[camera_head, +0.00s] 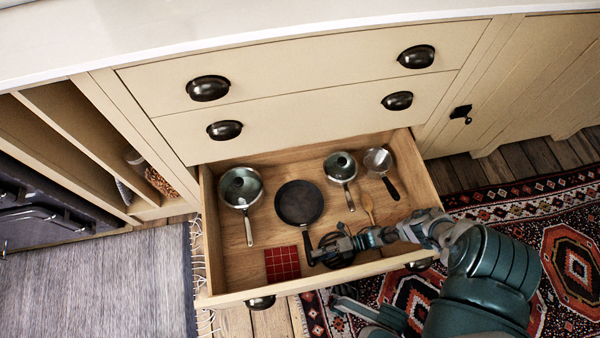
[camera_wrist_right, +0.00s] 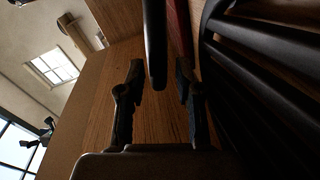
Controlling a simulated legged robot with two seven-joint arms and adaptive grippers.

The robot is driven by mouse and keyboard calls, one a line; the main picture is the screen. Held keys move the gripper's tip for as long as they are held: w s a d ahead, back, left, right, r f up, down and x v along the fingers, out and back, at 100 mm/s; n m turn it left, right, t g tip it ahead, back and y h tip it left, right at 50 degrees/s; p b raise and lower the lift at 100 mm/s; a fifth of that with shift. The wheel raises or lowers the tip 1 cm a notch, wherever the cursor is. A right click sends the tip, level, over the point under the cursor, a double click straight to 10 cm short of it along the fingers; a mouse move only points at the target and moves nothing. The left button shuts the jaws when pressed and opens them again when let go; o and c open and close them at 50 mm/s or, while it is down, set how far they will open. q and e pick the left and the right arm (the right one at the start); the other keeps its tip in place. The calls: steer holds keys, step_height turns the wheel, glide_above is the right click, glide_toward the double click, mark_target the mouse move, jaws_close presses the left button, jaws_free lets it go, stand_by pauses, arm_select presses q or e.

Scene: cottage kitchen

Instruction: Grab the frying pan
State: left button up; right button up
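The black frying pan (camera_head: 299,203) lies flat in the open drawer (camera_head: 232,270), its handle pointing toward the drawer front. My right gripper (camera_head: 322,250) is low in the drawer at the handle's end. In the right wrist view, my right gripper's two fingers (camera_wrist_right: 160,68) are apart, with a dark handle (camera_wrist_right: 156,45) between them. Gaps show on both sides of the handle, so it is not clamped.
A pot (camera_head: 240,187), a smaller pot (camera_head: 340,167), a strainer (camera_head: 378,160) and a wooden spoon (camera_head: 368,208) lie in the drawer. A red checked cloth (camera_head: 282,264) lies left of the gripper. A dark round item (camera_head: 340,262) is partly hidden under it.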

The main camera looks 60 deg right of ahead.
mark_target(311, 258)
steer(key=x, duration=0.2)
steer(key=shift+w+a+f, duration=0.1)
steer(key=shift+w+a, duration=0.15)
steer(key=shift+w, duration=0.05)
steer(key=shift+w+a, duration=0.15)
steer(key=shift+a, duration=0.1)
jaws_close()
steer(key=shift+d, duration=0.1)
